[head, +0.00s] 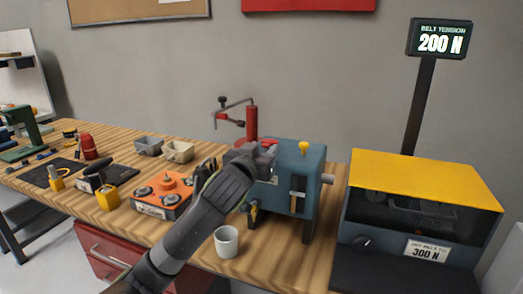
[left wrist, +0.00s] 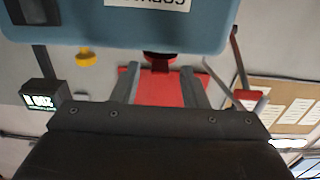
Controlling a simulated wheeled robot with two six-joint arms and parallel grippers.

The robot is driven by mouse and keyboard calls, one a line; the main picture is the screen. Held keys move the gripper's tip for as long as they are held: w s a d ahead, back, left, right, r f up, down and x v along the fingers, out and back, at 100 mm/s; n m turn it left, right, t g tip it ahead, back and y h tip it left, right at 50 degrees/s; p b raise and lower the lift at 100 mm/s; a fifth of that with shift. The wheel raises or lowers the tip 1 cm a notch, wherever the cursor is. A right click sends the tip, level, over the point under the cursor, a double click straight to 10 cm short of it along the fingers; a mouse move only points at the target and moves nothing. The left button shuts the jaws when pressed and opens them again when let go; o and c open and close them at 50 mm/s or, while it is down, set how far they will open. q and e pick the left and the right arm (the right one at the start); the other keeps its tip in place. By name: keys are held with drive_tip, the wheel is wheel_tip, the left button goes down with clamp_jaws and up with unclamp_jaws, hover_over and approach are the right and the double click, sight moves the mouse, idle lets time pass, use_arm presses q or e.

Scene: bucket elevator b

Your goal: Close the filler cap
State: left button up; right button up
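A blue housing (head: 307,165) with a yellow knob (head: 304,147) on top stands on the bench. A small red part (head: 269,142), likely the filler cap, shows at its upper left, partly hidden by my left arm. In the left wrist view, which is upside down, the housing (left wrist: 150,25) fills the top, and a dark red part (left wrist: 161,56) juts from its edge. My left gripper (left wrist: 160,80) has its fingers apart, with that part lying between and just beyond the tips. Whether they touch it, and how far the cap is open, I cannot tell. My right gripper is not in view.
A white mug (head: 227,242) stands in front of the housing. An orange tray (head: 161,192) and grey bins (head: 178,151) lie to the left. A red clamp (head: 251,122) is behind. A yellow-topped machine (head: 425,177) stands to the right, below a 200 N display (head: 440,39).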

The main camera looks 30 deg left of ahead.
use_arm(q)
clamp_jaws()
drive_tip(key=shift+f+t+b, duration=0.4)
drive_tip(key=shift+f+b, duration=0.15)
drive_tip(key=shift+b, duration=0.65)
drive_tip(key=shift+t+b, duration=0.4)
drive_tip(key=shift+b, duration=0.1)
unclamp_jaws()
drive_tip(key=shift+s, duration=0.1)
